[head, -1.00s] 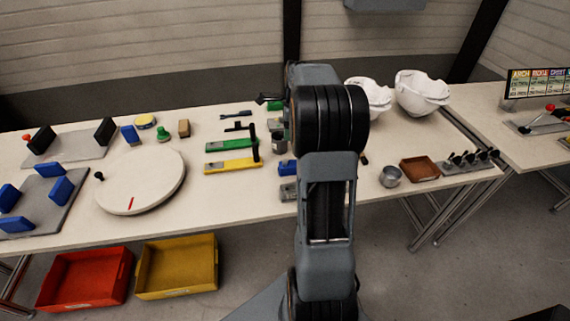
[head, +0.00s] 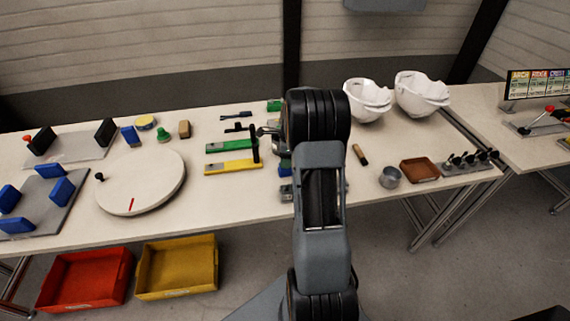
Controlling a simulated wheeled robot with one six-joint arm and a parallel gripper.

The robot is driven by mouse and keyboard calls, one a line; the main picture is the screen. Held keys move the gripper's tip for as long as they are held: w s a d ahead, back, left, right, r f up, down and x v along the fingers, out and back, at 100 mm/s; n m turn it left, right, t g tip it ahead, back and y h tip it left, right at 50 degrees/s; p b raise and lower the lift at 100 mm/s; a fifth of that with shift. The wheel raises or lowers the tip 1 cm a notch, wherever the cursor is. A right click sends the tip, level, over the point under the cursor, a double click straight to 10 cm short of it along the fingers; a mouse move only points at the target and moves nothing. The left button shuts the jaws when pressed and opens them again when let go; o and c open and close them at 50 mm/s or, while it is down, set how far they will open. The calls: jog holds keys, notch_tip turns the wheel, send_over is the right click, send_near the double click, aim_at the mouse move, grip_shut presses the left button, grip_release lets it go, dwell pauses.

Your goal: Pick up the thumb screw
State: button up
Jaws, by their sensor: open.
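I cannot pick out the thumb screw with certainty. Several small black knobbed pieces (head: 469,158) stand on a grey plate at the right end of the table, but they are too small to identify. My gripper (head: 265,131) shows only in part, at the left of my arm, over the table near the ends of the green and yellow pieces. It is open. Most of it and whatever lies directly beneath it are hidden behind my arm, and I see nothing held.
A round white turntable (head: 141,182) lies to the left, with a green piece (head: 232,145) and a yellow piece (head: 234,166) between it and my arm. White helmet shells (head: 421,93), a metal cup (head: 390,177) and a brown tray (head: 419,170) are to the right.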

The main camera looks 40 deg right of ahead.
jog(key=shift+a+f, duration=0.1)
jog(key=shift+f, duration=0.45)
jog(key=shift+c, duration=0.3)
jog(key=c, duration=0.9)
